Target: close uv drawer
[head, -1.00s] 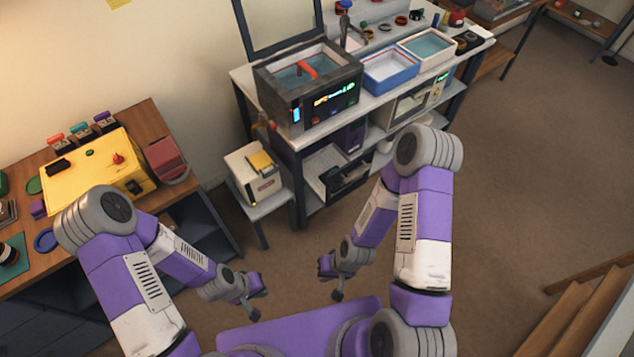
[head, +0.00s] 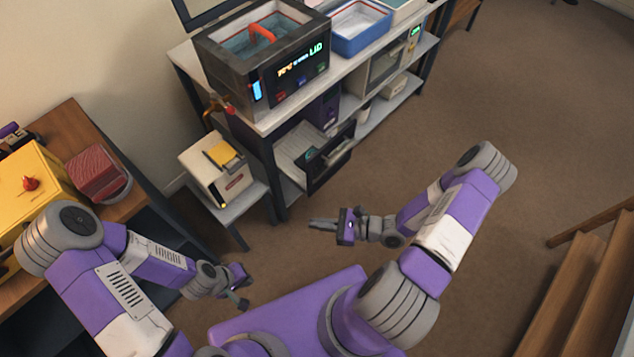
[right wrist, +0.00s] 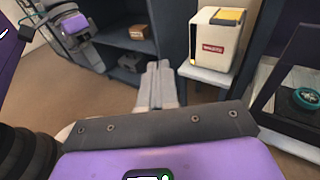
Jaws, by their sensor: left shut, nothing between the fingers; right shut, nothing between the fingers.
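The uv drawer (head: 333,161) stands pulled out at the lower level of the bench, below a purple-sided unit (head: 325,108). Its dark front faces the open floor, and a teal round part (head: 312,154) lies inside. In the right wrist view the teal part (right wrist: 313,98) shows at the right edge, behind a dark frame. My right gripper (head: 312,225) is shut and empty, pointing left over the floor in front of the drawer, apart from it. Its closed fingers show in the right wrist view (right wrist: 157,85). My left gripper (head: 242,303) is shut and empty, low at left.
A white box with a yellow top (head: 217,170) stands on a low side table (head: 232,211) left of the drawer. A dark tank (head: 262,66) and a blue tray (head: 358,28) are on the bench top. Floor right of the bench is clear; wooden steps (head: 570,290) stand at right.

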